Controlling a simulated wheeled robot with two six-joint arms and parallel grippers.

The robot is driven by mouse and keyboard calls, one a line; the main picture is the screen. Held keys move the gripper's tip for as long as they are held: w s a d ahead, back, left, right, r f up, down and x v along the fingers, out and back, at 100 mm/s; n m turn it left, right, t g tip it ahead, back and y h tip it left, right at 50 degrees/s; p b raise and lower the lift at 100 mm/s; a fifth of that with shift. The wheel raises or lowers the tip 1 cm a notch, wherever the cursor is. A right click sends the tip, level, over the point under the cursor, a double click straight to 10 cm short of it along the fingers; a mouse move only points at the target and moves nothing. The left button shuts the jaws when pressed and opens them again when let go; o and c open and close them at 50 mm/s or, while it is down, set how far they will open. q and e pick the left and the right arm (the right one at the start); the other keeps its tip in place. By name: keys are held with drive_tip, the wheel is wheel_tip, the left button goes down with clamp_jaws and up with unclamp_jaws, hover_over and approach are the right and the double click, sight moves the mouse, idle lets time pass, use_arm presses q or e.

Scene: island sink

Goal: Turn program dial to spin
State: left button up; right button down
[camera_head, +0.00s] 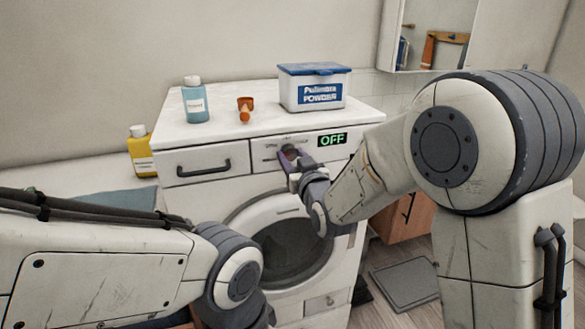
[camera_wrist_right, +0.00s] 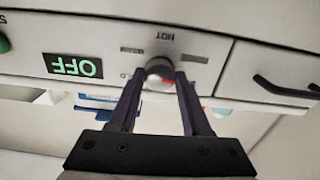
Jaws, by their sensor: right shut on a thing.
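The washing machine (camera_head: 233,208) faces me with its control panel (camera_head: 263,153) below the white top. The green display (camera_head: 332,139) reads "OFF". My left arm shows at lower left, but its fingers are out of view.
A drawer with a dark handle (camera_head: 203,168) is left of the panel. The round door (camera_head: 292,250) is below. A blue bottle (camera_head: 195,102), an orange cup (camera_head: 245,107) and a powder box (camera_head: 314,88) stand on top. A yellow bottle (camera_head: 141,152) stands at left.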

drive_tip(key=shift+f+m+b, duration=0.15)
drive_tip(key=shift+m+b, duration=0.65)
drive_tip(key=shift+m, duration=0.25)
drive_tip(key=shift+f+m+b, duration=0.1)
drive_tip(key=shift+m+b, duration=0.7)
drive_tip(key=shift+m, duration=0.25)
drive_tip(key=shift+c, duration=1.8)
unclamp_jaws()
drive_tip(key=shift+s, duration=0.1)
drive_tip(key=shift+r, duration=0.1)
drive_tip(key=b+v, duration=0.1)
drive_tip(key=v, duration=0.9)
drive_tip(key=shift+s, duration=0.2)
